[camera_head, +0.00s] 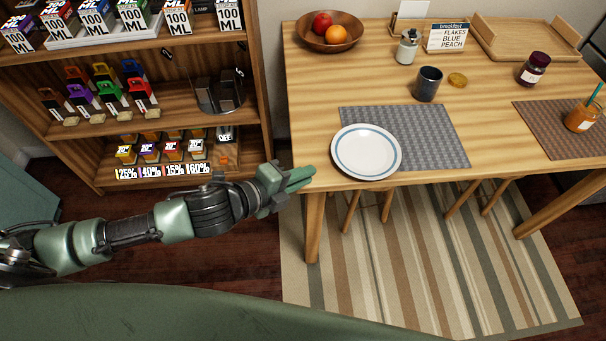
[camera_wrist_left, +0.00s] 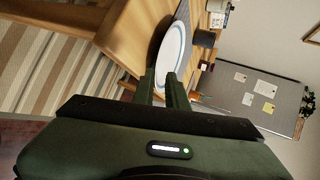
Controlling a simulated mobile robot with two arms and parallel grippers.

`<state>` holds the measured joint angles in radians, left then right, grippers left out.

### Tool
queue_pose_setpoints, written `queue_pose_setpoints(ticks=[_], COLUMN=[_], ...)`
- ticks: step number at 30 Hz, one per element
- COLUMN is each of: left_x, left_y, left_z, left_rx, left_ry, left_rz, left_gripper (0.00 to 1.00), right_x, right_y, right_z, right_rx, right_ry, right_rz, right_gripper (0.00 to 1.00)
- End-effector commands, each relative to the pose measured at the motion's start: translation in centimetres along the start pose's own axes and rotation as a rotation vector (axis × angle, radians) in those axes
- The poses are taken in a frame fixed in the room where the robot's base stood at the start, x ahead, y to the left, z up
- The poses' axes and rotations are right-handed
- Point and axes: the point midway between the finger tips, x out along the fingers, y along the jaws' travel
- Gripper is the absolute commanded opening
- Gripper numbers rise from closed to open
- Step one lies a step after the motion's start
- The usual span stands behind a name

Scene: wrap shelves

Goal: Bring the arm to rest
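My left arm reaches in from the left in the head view, and its gripper (camera_head: 308,176) is beside the table's front left corner. The fingers point toward the white plate (camera_head: 366,151) with a blue ring and appear short of its rim. In the left wrist view the two fingers of the gripper (camera_wrist_left: 163,78) stand a little apart with nothing visible held between them. The plate (camera_wrist_left: 178,45) shows beyond the fingertips. It lies partly on a grey placemat (camera_head: 435,135) near the table's front edge. My right gripper is in neither view.
The wooden table (camera_head: 375,75) holds a fruit bowl (camera_head: 329,40), dark cup (camera_head: 428,84), jam jar (camera_head: 533,68), breakfast sign (camera_head: 446,37) and wooden tray (camera_head: 525,47). A shelf unit (camera_head: 100,185) with boxes and bottles stands behind my left arm. A striped rug (camera_head: 420,265) covers the floor.

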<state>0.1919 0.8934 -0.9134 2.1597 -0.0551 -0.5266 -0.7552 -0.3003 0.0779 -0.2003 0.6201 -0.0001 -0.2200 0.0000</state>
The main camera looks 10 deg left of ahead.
Motion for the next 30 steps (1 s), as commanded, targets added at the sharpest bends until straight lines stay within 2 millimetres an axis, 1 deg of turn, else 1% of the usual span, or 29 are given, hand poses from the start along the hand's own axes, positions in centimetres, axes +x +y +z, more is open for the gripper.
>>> queue_pose_setpoints(ticks=[14,17,20,23,24,26,27,30], left_x=[0.0,0.1,-0.1,-1.5,-2.5,-4.1,-5.3,-8.1], left_y=[0.0,0.0,0.0,1.3,2.4,4.3,5.7,8.9], left_z=[0.0,-0.5,-1.3,-1.3,-1.1,-0.7,-0.6,-0.5], left_rx=[-0.002,-0.065,-0.277,-0.636,-0.786,-0.985,-1.099,-1.331], left_ry=[0.0,-0.014,-0.076,-0.206,-0.271,-0.367,-0.428,-0.568], left_rz=[0.0,0.005,0.025,0.08,0.107,0.15,0.178,0.239], left_gripper=[0.14,0.14,0.14,0.14,0.14,0.14,0.14,0.14], right_x=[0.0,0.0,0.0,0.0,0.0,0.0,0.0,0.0], right_y=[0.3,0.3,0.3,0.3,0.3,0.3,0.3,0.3], right_z=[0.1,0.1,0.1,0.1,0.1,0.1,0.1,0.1], right_rx=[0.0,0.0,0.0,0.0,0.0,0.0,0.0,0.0], right_ry=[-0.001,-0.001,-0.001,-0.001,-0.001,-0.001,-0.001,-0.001], right_rz=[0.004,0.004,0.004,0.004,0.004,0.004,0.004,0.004], right_gripper=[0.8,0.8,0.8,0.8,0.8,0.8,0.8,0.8])
